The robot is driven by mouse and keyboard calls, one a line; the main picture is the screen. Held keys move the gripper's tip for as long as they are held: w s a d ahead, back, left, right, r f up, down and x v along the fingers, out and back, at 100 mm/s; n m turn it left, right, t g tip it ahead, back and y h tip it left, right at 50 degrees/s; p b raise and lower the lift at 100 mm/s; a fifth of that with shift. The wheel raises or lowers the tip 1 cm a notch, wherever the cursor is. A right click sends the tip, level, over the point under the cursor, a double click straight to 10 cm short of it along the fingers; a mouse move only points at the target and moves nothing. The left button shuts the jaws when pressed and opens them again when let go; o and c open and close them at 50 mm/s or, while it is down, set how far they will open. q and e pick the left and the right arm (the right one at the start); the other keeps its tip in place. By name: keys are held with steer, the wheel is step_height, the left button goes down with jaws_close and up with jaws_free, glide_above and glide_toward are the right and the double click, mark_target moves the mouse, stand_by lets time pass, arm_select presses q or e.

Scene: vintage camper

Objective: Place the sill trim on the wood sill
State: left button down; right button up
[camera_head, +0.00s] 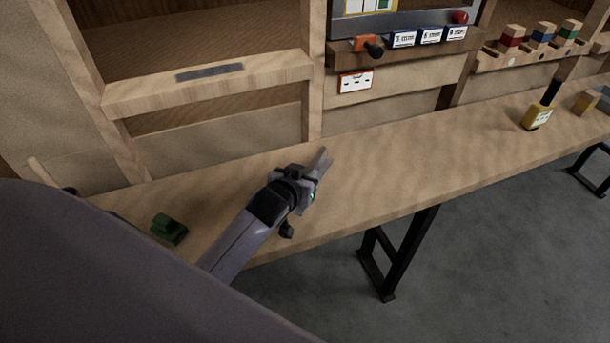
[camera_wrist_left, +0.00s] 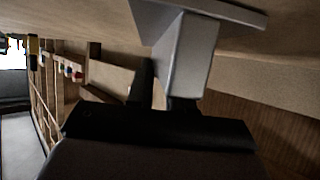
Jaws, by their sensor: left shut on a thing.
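The wood sill (camera_head: 240,84) is a pale ledge under the open wooden bay at upper left in the head view. A flat dark grey strip (camera_head: 210,72) lies on its top; I cannot tell if it is a marking or a piece. My left gripper (camera_head: 312,174) is above the bench, right of and below the sill. It is shut on a grey piece (camera_head: 321,160), apparently the sill trim. In the left wrist view the sill trim (camera_wrist_left: 190,60) shows a block-like stem joined to a flat plate; the fingers partly hide it. My right gripper is not in view.
The long wooden bench (camera_head: 400,165) is mostly clear. A green block (camera_head: 169,229) lies at its left. A yellow tagged item (camera_head: 537,116) stands at the right. A panel with an orange-and-black handle (camera_head: 368,46) and an outlet plate (camera_head: 356,81) are on the wall.

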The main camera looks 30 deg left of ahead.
arm_select(q)
steer(key=c, duration=1)
jaws_free()
